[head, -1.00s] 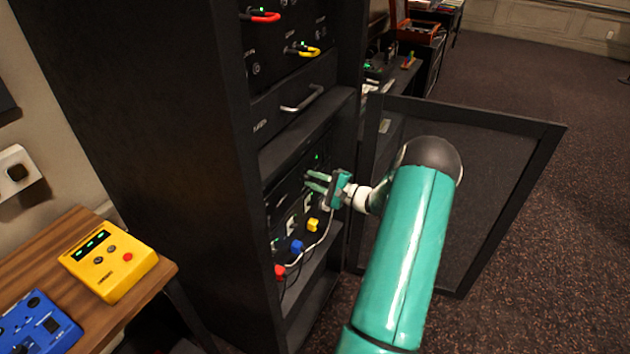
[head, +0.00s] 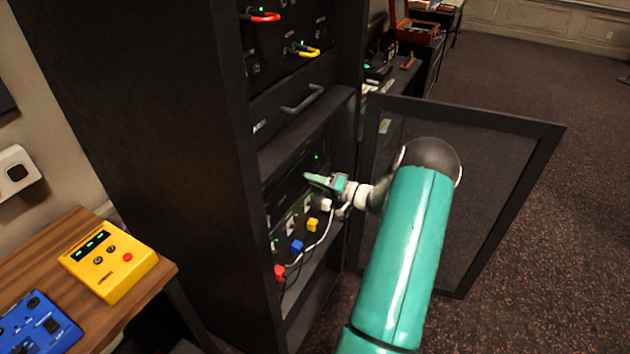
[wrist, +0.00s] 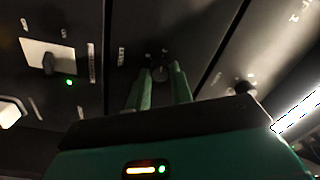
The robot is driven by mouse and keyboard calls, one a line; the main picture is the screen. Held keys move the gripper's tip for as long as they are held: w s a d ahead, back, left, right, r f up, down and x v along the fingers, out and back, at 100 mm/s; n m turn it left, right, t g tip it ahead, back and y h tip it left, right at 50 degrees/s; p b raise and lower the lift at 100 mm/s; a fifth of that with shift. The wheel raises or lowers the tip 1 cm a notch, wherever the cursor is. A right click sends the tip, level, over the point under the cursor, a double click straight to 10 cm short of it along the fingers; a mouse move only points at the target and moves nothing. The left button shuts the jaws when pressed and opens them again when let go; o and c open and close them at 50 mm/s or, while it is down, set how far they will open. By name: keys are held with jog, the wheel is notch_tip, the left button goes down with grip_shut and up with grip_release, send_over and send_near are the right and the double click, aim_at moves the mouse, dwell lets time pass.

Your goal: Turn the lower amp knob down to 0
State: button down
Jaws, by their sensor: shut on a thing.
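My gripper (head: 314,180) reaches into the open rack from the right, with its fingertips at the dark panel below the drawer. In the wrist view, my two green fingers (wrist: 160,82) sit on either side of a small round dark knob (wrist: 160,73), which I take to be the lower amp knob. The fingers are shut on it. Its pointer and scale are too dark to read. Another dark knob (wrist: 245,87) shows to the right in the wrist view, clear of the fingers.
The mesh rack door (head: 470,190) stands open to the right of my arm. Below my gripper are a white plug (head: 326,204), a yellow plug (head: 312,225), a blue plug (head: 296,246) and a red plug (head: 279,272), with loose cables. A drawer handle (head: 303,98) juts out above.

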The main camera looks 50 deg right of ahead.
jog(key=shift+n, duration=5.1)
jog(key=c, duration=1.2)
grip_release()
jog(key=shift+c, duration=0.2)
jog(key=v, duration=1.4)
jog(key=shift+d+r, duration=0.15)
